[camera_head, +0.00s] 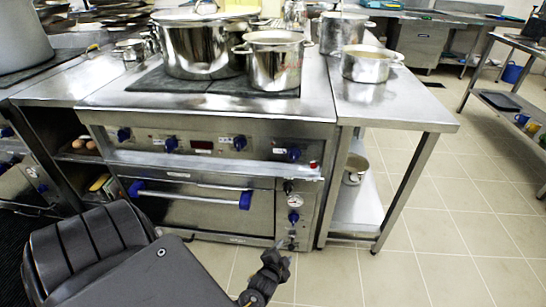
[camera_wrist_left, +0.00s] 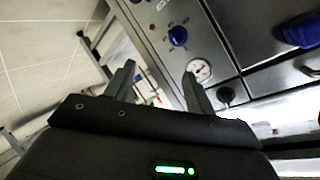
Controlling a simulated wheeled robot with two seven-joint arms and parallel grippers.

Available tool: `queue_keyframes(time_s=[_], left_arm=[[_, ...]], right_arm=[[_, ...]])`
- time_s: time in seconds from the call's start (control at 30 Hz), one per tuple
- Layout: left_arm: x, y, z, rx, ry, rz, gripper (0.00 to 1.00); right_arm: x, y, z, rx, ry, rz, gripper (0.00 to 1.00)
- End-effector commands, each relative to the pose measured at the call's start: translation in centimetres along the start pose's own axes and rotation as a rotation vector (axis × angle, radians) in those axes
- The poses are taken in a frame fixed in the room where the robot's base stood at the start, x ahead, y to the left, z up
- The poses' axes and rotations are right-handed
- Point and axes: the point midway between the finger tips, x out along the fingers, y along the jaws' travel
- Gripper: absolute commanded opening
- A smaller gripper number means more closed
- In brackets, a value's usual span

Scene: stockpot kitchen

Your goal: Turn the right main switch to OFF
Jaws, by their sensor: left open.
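The stove's right control strip has a black knob (camera_head: 288,187) at its top, a dial gauge, a blue knob (camera_head: 293,217) and small dark controls (camera_head: 291,240) at the bottom. No readable label shows which is the right main switch. My left gripper (camera_head: 275,264) is low in front of this strip, below the blue knob. In the left wrist view, its open, empty fingers (camera_wrist_left: 160,85) point toward the strip. There the blue knob (camera_wrist_left: 178,37), gauge (camera_wrist_left: 200,70) and black knob (camera_wrist_left: 225,96) lie beyond the fingers, with no visible contact. My right gripper is out of view.
The oven door handle (camera_head: 190,194) sticks out left of the strip. A steel table (camera_head: 400,112) with a lower shelf stands right of the stove. Pots (camera_head: 275,65) stand on top. The tiled floor (camera_head: 430,220) at right is clear.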

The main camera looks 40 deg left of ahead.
Motion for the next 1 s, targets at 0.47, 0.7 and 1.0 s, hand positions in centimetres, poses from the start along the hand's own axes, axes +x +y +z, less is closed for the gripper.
queue_keyframes(time_s=[0.47,0.7,1.0], left_arm=[[-3.9,6.0,5.3,-0.059,-0.133,0.219,0.55],[-4.9,7.2,6.5,-0.074,-0.164,0.259,0.55],[-5.0,7.4,6.7,-0.077,-0.167,0.264,0.55]], right_arm=[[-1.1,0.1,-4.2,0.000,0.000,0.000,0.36],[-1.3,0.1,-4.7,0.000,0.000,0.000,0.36],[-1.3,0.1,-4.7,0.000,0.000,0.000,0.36]])
